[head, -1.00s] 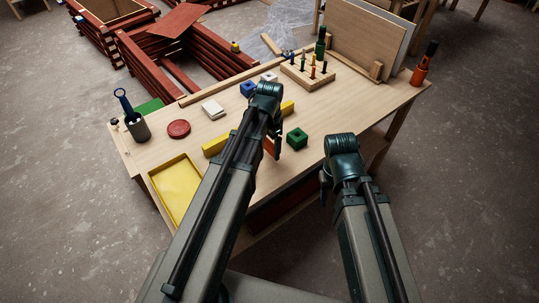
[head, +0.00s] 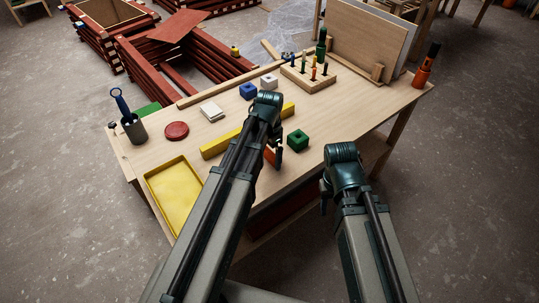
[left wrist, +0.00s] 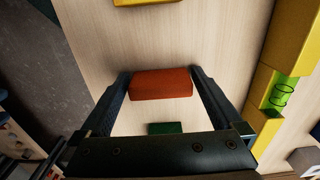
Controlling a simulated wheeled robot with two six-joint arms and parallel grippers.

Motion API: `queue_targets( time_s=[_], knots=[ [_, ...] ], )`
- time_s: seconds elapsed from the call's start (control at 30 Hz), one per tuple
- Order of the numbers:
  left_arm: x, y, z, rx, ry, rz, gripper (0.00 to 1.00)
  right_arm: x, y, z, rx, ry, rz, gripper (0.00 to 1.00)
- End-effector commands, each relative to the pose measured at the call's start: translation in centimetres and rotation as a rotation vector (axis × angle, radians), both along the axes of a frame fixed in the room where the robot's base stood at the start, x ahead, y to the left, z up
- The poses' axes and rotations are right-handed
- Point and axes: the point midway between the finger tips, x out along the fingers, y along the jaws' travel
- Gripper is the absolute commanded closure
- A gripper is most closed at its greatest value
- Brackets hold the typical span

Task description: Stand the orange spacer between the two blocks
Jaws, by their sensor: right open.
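The orange spacer (left wrist: 162,84) fills the gap between the two fingers of my left gripper (left wrist: 161,78) in the left wrist view, with a finger against each end. In the head view only a bit of the spacer (head: 270,155) shows beside my left gripper (head: 276,148). I cannot tell if it touches the table. A green block (head: 298,140) with a hole stands just right of it. A blue block (head: 248,90) and a whitish block (head: 268,80) stand further back. I cannot tell which two blocks are meant. My right gripper (head: 325,190) is open and empty off the table's front edge.
A long yellow level (head: 213,148) lies behind my left arm; its green vial (left wrist: 284,91) shows in the left wrist view. A yellow tray (head: 157,203), red disc (head: 177,131), tool cup (head: 134,129) and peg rack (head: 307,78) stand on the table. The right front of the table is clear.

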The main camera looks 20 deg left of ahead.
Motion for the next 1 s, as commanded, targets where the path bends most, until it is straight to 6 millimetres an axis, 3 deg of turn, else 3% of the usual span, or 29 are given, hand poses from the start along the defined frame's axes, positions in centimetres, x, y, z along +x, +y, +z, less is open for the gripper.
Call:
queue_targets(
  time_s=[0.37, 1.0],
  knots=[
    [0.0, 0.0, 2.0, 0.000, 0.000, 0.000, 0.00, 0.0, 0.0, 2.0, 0.000, 0.000, 0.000, 0.50],
    [0.0, 0.0, 11.4, 0.000, 0.000, 0.000, 0.00, 0.0, 0.0, 11.4, 0.000, 0.000, 0.000, 0.50]
  ],
)
